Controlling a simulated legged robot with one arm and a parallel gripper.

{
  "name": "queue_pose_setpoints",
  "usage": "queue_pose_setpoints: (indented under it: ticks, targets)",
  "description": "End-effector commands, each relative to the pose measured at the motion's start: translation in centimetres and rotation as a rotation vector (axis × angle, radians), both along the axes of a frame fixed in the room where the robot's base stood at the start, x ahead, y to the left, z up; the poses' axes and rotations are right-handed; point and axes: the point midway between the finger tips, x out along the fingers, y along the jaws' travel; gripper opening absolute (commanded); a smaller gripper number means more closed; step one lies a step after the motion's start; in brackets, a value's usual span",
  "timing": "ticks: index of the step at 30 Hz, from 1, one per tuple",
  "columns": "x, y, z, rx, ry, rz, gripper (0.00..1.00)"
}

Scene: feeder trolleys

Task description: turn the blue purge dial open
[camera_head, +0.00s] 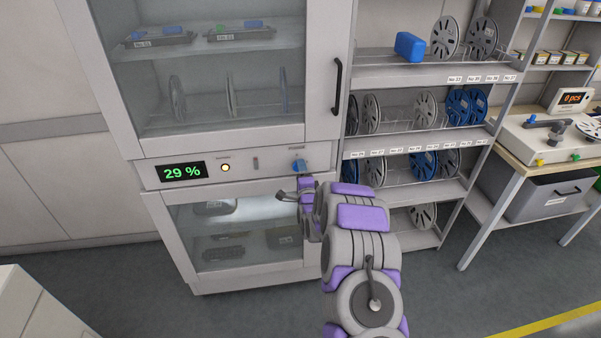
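The blue purge dial (298,165) sits on the cabinet's middle panel, right of the display. A small label above it is too small to read. My gripper (284,194) is just below the dial, in front of the lower glass door. It appears apart from the dial. The fingers are small and partly hidden by my wrist, so I cannot tell whether they are open or shut. The display (181,172) reads 29 % in green.
The upper glass door (215,70) with a black handle (337,88) is closed over reels and trays. The lower glass door (240,215) is closed too. Reel shelves (420,137) stand close on the right. A bench (520,172) is farther right. Grey floor (430,290) is open in front.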

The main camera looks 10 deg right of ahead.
Motion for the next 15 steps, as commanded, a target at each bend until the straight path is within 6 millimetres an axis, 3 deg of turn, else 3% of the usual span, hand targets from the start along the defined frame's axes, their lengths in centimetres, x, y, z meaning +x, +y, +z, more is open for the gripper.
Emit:
queue_pose_setpoints:
  ticks: [15]
  targets:
    - [-7.8,-0.1,-0.1,0.004,0.007,-0.002,0.67]
